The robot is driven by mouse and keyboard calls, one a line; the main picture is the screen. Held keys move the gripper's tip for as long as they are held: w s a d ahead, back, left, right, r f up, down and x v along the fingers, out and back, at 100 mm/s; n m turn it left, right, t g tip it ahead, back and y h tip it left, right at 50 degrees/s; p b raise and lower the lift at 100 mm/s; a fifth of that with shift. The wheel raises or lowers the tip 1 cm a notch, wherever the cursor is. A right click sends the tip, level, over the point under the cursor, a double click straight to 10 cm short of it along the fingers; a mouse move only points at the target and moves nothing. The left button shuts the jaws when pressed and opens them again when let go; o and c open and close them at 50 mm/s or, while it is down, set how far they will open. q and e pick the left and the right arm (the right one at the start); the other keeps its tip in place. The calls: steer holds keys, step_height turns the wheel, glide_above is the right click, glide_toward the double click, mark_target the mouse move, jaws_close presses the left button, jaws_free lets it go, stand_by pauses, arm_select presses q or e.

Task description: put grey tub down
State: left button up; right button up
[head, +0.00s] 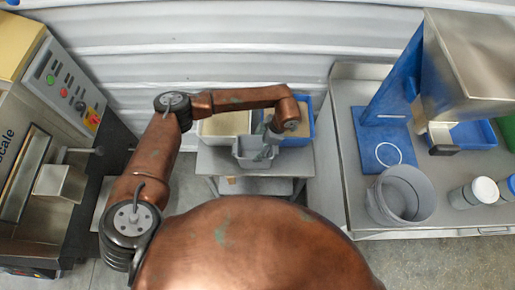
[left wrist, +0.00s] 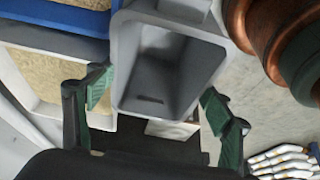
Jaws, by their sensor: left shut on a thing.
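The grey tub (head: 254,163) is at the front of the small grey table in the head view. My left gripper (head: 265,151) is over it and shut on it. In the left wrist view the tub (left wrist: 155,75) fills the middle, with its open top toward the camera; its inside looks empty apart from a small dark mark. The green fingers of my left gripper (left wrist: 155,102) stand on either side of the tub. I cannot tell whether the tub's bottom touches the table. My right gripper is not in view.
A pale bin (head: 226,123) and a blue bin (head: 308,124) with tan contents stand behind the tub on the small table (head: 212,161). A machine with buttons (head: 72,92) is at left.

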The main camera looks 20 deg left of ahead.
arm_select(q)
step_height(320, 180, down, 3)
steer(key=shift+r, duration=0.15)
steer(key=o, duration=1.5)
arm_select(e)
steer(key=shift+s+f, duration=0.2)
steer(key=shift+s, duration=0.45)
arm_select(q)
steer(key=v, duration=1.2)
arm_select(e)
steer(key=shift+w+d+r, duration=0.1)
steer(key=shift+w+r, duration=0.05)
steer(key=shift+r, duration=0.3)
